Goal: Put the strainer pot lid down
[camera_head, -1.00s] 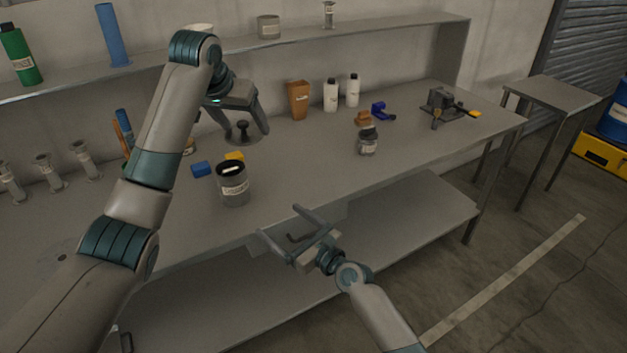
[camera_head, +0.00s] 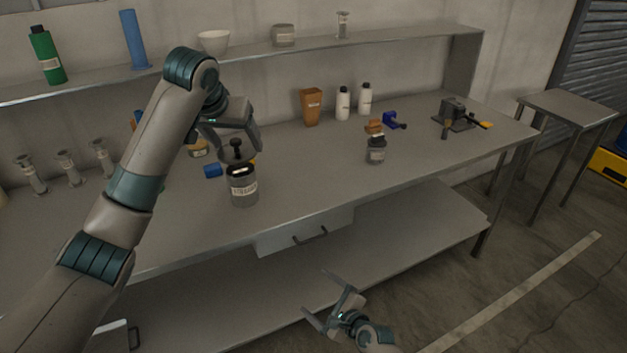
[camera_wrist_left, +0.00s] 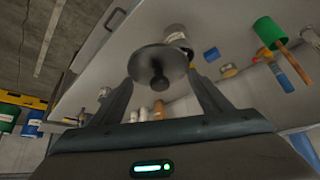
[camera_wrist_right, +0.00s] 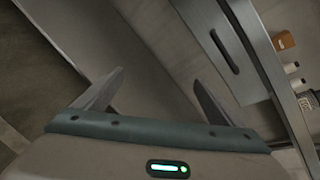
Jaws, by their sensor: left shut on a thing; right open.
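The strainer pot lid is a grey disc with a dark knob (camera_head: 236,145). It also shows between the fingers in the left wrist view (camera_wrist_left: 158,64). My left gripper (camera_head: 241,146) is shut on the lid. It holds the lid at the back of the labelled grey pot (camera_head: 243,188), close to its rim in the head view. Whether lid and pot touch cannot be told. The pot stands upright near the bench's front edge and shows partly behind the lid in the left wrist view (camera_wrist_left: 176,36). My right gripper (camera_head: 333,304) is open and empty, low in front of the bench.
A blue block (camera_head: 212,170) lies left of the pot, with a yellow piece behind it. A small dark-lidded jar (camera_head: 376,152) stands to the right. The bench top (camera_head: 310,180) between pot and jar is clear. A drawer (camera_head: 305,232) hangs under the front edge.

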